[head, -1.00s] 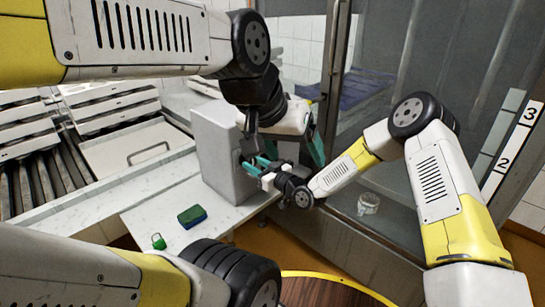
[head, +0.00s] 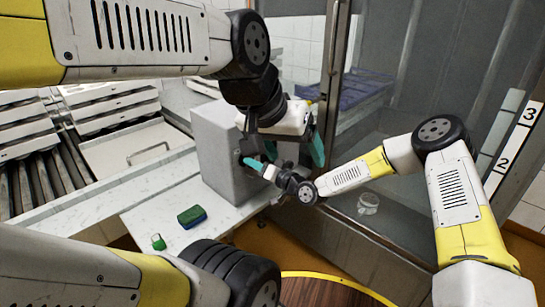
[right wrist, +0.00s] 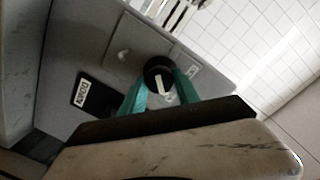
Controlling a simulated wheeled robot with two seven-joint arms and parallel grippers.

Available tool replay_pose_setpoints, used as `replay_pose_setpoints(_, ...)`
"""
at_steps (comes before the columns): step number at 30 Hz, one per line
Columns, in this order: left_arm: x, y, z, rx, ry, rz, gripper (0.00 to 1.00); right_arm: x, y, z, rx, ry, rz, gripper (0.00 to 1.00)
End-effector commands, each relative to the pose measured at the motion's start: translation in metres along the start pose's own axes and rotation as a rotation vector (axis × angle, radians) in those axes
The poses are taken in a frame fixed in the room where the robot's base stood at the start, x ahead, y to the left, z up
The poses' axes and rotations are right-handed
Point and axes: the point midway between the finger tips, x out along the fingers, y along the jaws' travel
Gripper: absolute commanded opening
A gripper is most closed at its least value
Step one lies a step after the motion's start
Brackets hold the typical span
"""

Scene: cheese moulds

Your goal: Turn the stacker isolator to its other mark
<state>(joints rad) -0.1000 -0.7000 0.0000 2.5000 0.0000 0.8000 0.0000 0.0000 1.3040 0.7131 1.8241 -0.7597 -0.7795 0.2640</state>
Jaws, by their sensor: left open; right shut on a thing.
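The stacker isolator is a round black knob (right wrist: 160,76) with a white pointer, on the face of a grey box (head: 222,155). In the right wrist view the pointer slants down and slightly right. A dark plate reading DOWN (right wrist: 97,95) lies left of the knob; a small pale label (right wrist: 193,70) lies to its right, too small to read. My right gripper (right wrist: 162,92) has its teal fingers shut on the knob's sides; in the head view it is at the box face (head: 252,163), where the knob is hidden. My left gripper (head: 296,148) is open, in front of the box.
A green and blue sponge (head: 192,217) and a small green-topped item (head: 158,242) lie on the pale worktop (head: 150,215). A glass-like cabinet (head: 400,130) stands to the right, with a pale cup (head: 368,204) inside. White moulds and rollers are at left.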

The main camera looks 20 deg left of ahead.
Motion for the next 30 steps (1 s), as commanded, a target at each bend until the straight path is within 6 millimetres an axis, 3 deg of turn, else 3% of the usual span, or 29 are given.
replay_pose_setpoints(19, 0.0, 0.0, 0.0, 0.0, 0.0, 0.0, 0.79, -0.0005, 0.0016, 0.0004, 0.048, -0.003, 0.001, 0.0)
replay_pose_setpoints(20, 0.0, 0.0, 0.0, 0.0, 0.0, 0.0, 0.79, -0.0005, 0.0016, 0.0005, 0.047, -0.003, 0.001, 0.43)
replay_pose_setpoints(22, 0.0, 0.0, 0.0, 0.0, 0.0, 0.0, 0.79, -0.0004, 0.0014, 0.0004, 0.047, -0.003, 0.0, 0.57)
replay_pose_setpoints(30, 0.0, 0.0, 0.0, 0.0, 0.0, 0.0, 0.79, -0.0002, 0.0006, 0.0002, 0.045, -0.002, -0.001, 0.59)
